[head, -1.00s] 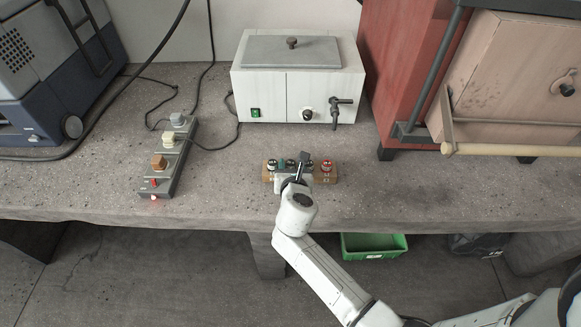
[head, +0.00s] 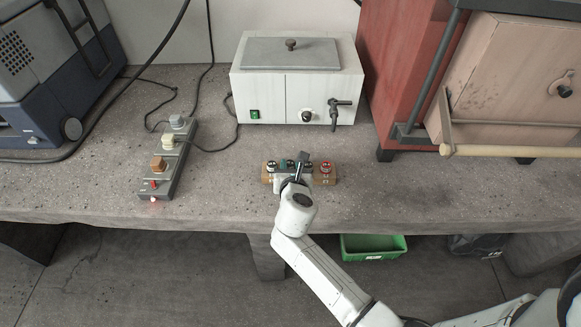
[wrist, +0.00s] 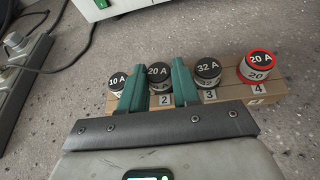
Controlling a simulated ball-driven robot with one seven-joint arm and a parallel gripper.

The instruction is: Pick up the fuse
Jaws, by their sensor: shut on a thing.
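A wooden block (wrist: 285,90) holds a row of round fuses with dark tops and numbered places. My gripper (wrist: 159,80) has its two green fingers on either side of the fuse marked 20 A (wrist: 160,72) at place 2 and is shut on it. This fuse is still in the row. Beside it stand a 10 A fuse (wrist: 118,81) on the left and a 32 A fuse (wrist: 208,70) on the right. A second 20 A fuse with a red ring (wrist: 257,66) stands at place 4. In the head view, my wrist partly hides the block (head: 331,180).
A white bath-like box (head: 265,87) with a lid and tap stands behind the block. A power strip (head: 180,155) with plugs and cables lies to the left. A red cabinet (head: 397,60) stands at the right. The bench around the block is clear.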

